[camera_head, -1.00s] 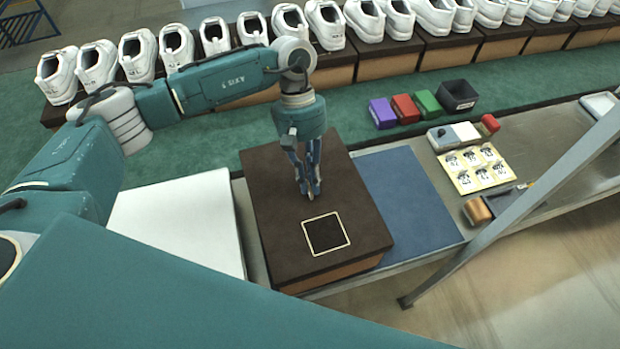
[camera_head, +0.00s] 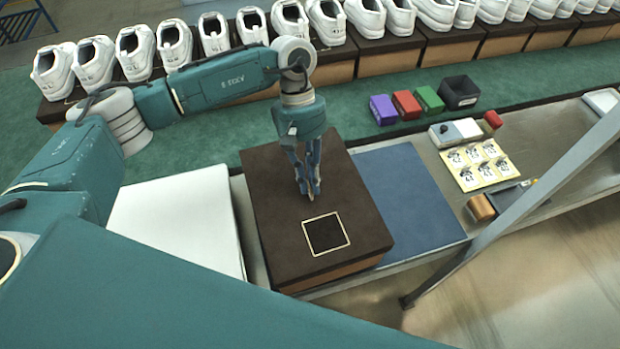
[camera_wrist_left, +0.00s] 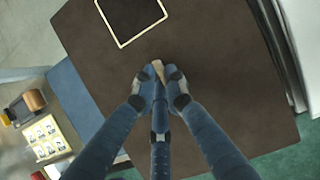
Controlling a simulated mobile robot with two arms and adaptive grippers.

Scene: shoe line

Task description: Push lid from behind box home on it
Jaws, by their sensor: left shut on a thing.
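A dark brown lid (camera_head: 278,230) with a pale-outlined square lies on top of a box, and a strip of the box's lighter brown side (camera_head: 335,272) shows below its front edge. My left gripper (camera_head: 311,196) points down over the lid's middle, just behind the square. In the left wrist view its fingers (camera_wrist_left: 158,76) are shut together on a small tan piece (camera_wrist_left: 158,70), right at the lid's surface. I cannot tell whether that piece belongs to the lid. The lid's far edge is partly hidden by my gripper. My right gripper is not in view.
A blue mat (camera_head: 415,200) lies right of the box and a white sheet (camera_head: 180,215) left of it. Small purple (camera_head: 383,109), red and green boxes and a black bin (camera_head: 458,92) stand at the back right. White shoes line the back. A metal post (camera_head: 530,195) crosses the right side.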

